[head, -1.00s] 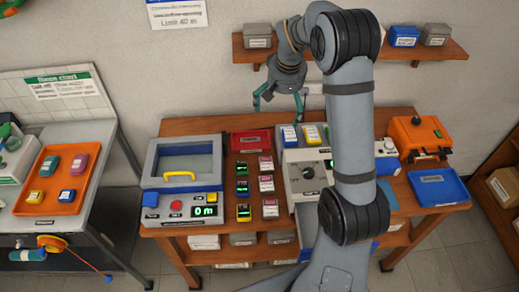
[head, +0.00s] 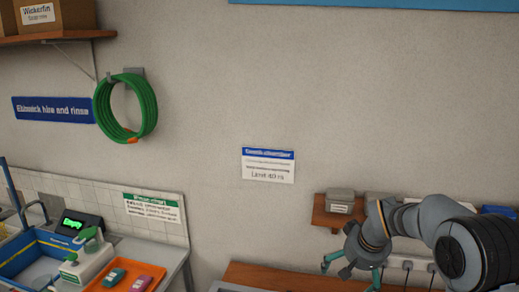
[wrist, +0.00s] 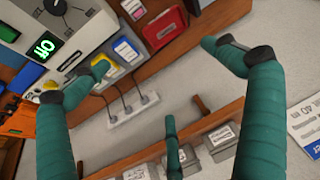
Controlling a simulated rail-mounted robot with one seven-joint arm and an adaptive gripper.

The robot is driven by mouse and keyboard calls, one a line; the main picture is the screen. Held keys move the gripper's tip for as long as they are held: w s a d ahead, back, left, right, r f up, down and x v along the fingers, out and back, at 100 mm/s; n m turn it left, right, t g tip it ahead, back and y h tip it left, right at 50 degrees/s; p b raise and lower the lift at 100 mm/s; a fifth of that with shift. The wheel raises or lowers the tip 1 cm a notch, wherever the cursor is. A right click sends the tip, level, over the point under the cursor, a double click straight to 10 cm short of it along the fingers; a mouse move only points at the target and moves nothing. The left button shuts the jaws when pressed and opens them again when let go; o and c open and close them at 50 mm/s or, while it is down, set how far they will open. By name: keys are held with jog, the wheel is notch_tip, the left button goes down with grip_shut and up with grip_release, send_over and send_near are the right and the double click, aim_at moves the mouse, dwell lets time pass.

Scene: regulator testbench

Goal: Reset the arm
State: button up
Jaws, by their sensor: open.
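My gripper (head: 350,276) hangs at the lower right of the head view, in front of the wall and beside the left end of the wooden shelf. Its teal fingers are spread apart with nothing between them. In the wrist view my gripper (wrist: 157,62) is also open and empty, with the bench, wall and shelf beyond it. My arm bends over at the right edge of the head view, and its lower part is out of frame.
The wooden shelf (head: 327,216) carries grey boxes. In the wrist view, a testbench console (wrist: 65,22) with a green display, a red tray (wrist: 160,27) and a power strip (wrist: 132,109) show. A green hose (head: 98,108) hangs on the wall. An orange tray (head: 142,267) stands lower left.

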jog(key=shift+s+a+f, duration=0.1)
jog(key=shift+s+a, duration=0.05)
jog(key=shift+s, duration=0.35)
jog(key=shift+s+a+f, duration=0.1)
jog(key=shift+s, duration=0.4)
jog(key=shift+d, duration=0.1)
